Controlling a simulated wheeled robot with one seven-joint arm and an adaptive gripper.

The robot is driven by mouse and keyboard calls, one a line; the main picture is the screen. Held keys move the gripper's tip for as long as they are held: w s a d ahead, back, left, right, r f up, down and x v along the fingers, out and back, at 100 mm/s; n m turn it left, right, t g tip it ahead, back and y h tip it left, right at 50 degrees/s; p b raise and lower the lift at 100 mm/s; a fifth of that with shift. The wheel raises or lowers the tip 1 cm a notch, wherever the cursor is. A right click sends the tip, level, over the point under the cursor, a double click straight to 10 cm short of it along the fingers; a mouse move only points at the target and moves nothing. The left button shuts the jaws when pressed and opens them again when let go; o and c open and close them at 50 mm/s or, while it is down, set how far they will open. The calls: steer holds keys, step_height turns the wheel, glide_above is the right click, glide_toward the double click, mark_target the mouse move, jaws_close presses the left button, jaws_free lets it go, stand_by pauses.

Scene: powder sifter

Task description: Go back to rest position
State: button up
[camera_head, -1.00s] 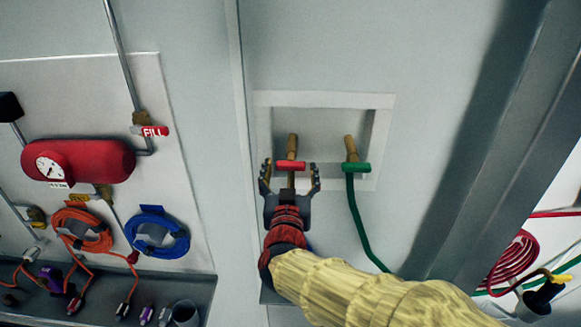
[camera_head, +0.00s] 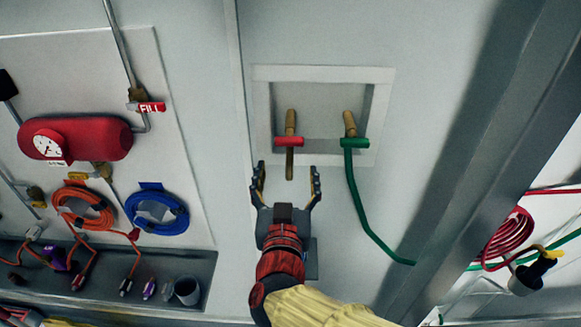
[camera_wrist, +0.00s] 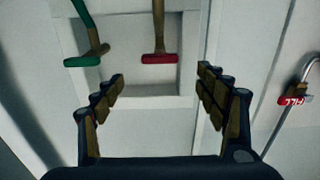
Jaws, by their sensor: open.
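My gripper (camera_head: 287,180) is open and empty in the head view, just below the red-handled valve (camera_head: 289,142) in the recessed wall panel. Its two fingers are spread apart, and the red handle lies beyond their tips without touching them. The wrist view also shows the open fingers (camera_wrist: 160,88), with the red handle (camera_wrist: 160,58) ahead between them. My arm reaches up from the bottom, with a red and black wrist and a yellow sleeve.
A green-handled valve (camera_head: 354,143) with a green hose stands right of the red one. At left are a red tank (camera_head: 100,138) with a gauge, a FILL valve (camera_head: 151,107), an orange coil (camera_head: 83,208), a blue coil (camera_head: 157,210) and a grey ledge (camera_head: 205,270). A metal beam (camera_head: 480,150) runs down the right.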

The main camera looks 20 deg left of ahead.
steer(key=s+a+f+n+g+y, duration=0.3)
steer(key=s+a+f+g+y, duration=0.1)
steer(key=s+a+f+g, duration=0.6)
steer(key=s+d+f+n+b, duration=0.1)
steer(key=s+d+f+b, duration=0.15)
steer(key=d+f, duration=0.2)
steer(key=s+d+f+m+h+b, duration=0.1)
steer(key=d+f+b, duration=0.3)
steer(key=d, duration=0.9)
steer(key=s+d+f+m+g+h+b, duration=0.1)
steer(key=d+b, duration=0.5)
steer(key=d, duration=0.7)
steer(key=s+d+f+m+h+b, duration=0.2)
steer(key=d+f+m+h+b, duration=0.2)
steer(key=d+f, duration=0.4)
steer(key=d+h+b, duration=0.1)
steer(key=d+h, duration=0.1)
steer(key=d, duration=0.3)
steer(key=shift+s+m+g, duration=0.4)
